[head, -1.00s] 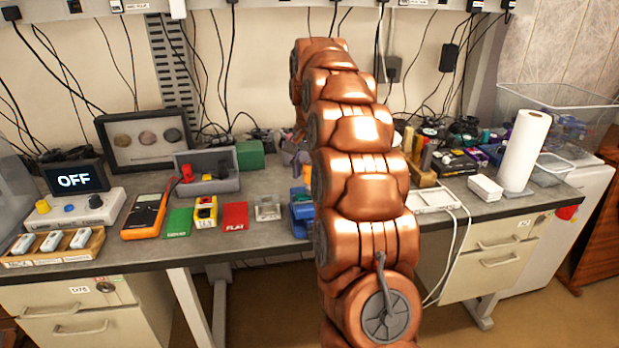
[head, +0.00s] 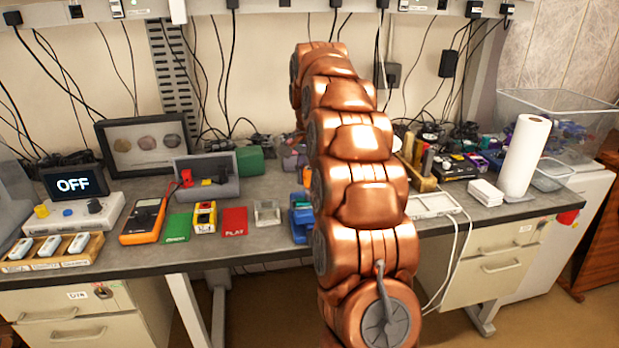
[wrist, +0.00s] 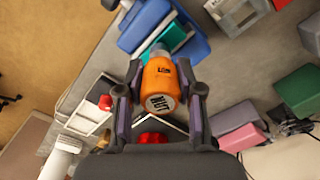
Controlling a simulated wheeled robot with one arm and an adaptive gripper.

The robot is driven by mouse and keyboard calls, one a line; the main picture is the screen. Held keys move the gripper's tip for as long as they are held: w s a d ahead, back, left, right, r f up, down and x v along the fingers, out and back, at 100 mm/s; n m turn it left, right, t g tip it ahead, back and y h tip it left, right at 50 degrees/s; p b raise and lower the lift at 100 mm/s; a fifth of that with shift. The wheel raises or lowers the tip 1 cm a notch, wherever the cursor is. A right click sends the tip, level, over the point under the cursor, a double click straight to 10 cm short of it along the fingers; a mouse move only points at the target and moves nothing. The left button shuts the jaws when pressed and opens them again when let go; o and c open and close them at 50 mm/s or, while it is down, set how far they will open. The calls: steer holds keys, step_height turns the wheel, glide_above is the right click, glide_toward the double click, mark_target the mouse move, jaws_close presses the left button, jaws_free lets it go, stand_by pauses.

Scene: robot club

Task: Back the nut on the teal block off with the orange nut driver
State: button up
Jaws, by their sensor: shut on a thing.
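My gripper (wrist: 160,76) is shut on the orange nut driver (wrist: 157,80), whose handle end, marked NUT, faces the wrist camera. The driver points away from the camera at the teal block (wrist: 174,38). The teal block sits between blue parts of a holder (wrist: 190,48). The driver's tip and the nut are hidden behind the handle, so I cannot tell whether they touch.
A small grey tray (head: 267,212), red card (head: 235,221) and yellow device (head: 205,217) lie left of the holder. A white tray (head: 432,205) with cables lies right of my arm. A paper roll (head: 525,156) stands farther right. The wall behind has hanging cables.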

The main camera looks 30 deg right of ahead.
jaws_close()
steer(key=shift+r+n+p, duration=0.1)
steer(key=shift+n+p, duration=0.2)
steer(key=shift+n, duration=0.5)
steer(key=n+p, duration=0.1)
steer(key=n, duration=0.3)
steer(key=shift+n, duration=0.4)
steer(key=n+p, duration=0.1)
steer(key=n, duration=0.3)
steer(key=shift+r+p, duration=0.1)
steer(key=shift+p, duration=0.2)
steer(key=shift+n, duration=1.1)
steer(key=shift+a, duration=0.1)
steer(key=o, duration=1.1)
jaws_free()
